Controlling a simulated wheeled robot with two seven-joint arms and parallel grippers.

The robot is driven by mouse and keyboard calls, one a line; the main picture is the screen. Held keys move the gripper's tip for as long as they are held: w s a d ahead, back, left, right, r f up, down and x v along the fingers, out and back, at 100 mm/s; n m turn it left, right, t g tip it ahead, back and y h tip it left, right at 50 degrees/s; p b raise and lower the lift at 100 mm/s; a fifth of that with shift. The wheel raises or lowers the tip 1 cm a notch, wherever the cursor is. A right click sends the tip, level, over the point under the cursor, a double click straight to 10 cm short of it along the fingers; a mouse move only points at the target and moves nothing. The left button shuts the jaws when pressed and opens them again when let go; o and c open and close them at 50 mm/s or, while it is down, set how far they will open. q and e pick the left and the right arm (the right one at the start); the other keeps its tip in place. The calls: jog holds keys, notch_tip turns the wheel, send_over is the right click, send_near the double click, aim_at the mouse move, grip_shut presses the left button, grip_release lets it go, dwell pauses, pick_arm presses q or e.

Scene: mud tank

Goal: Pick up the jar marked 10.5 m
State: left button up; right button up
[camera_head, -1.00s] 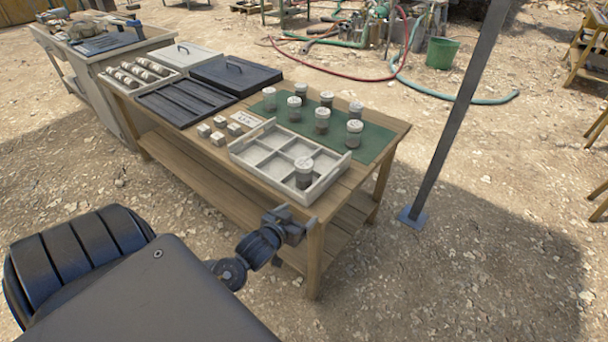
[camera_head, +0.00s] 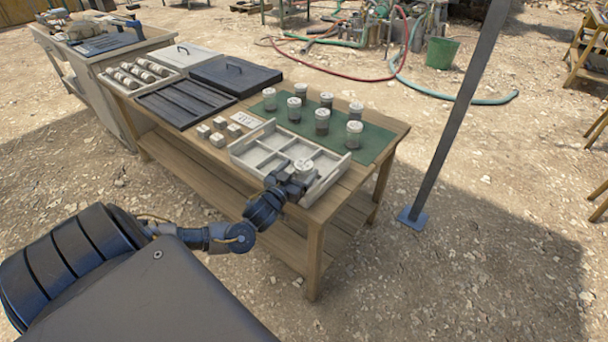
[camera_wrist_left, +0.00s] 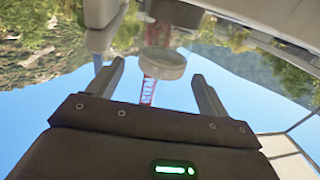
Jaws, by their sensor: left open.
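A white-lidded jar (camera_head: 304,165) stands in the front right part of the pale divided tray (camera_head: 254,165). Several similar jars, one of them here (camera_head: 354,133), stand on the green mat (camera_head: 377,142). I cannot read any lid marking, so I cannot tell which jar is 10.5 m. My left gripper (camera_head: 290,180) is open at the tray's front edge, right in front of the tray jar, and hides its body. In the left wrist view, which is upside down, a round white lid (camera_wrist_left: 163,64) shows between and beyond the spread fingers, with no visible contact. My right gripper is out of view.
Small pale blocks (camera_head: 218,139) and a white card (camera_head: 244,119) lie left of the tray. A dark slotted tray (camera_head: 185,101) and a black lid (camera_head: 236,75) are farther left on the wooden table (camera_head: 200,160). A metal post (camera_head: 455,125) stands to the right.

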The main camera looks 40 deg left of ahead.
aim_at(306, 161)
pick_arm(q)
jog(key=shift+w+a+f+p, duration=0.1)
jog(key=shift+w+a+p, duration=0.15)
jog(key=shift+w, duration=1.05)
jog(key=shift+w+a+f+p, duration=0.15)
jog(key=shift+w+a, duration=0.1)
jog(key=shift+w, duration=1.05)
jog(key=shift+r, duration=0.1)
jog(key=c, duration=1.4)
jog(key=shift+r, duration=0.25)
jog(key=shift+c, duration=0.2)
jog(key=shift+r, duration=0.3)
notch_tip(306, 161, up, 3)
jog(key=shift+s+a+f, duration=0.15)
jog(key=shift+f, duration=0.05)
jog(key=s+a+r, duration=0.2)
jog(key=s+r, duration=0.2)
jog(key=s, duration=0.2)
jog(key=s+a+r, duration=0.2)
jog(key=s+r, duration=0.3)
jog(key=s, duration=0.1)
jog(key=shift+s+a+r, duration=0.25)
jog(key=shift+s+a, duration=0.1)
jog(key=shift+s, duration=0.05)
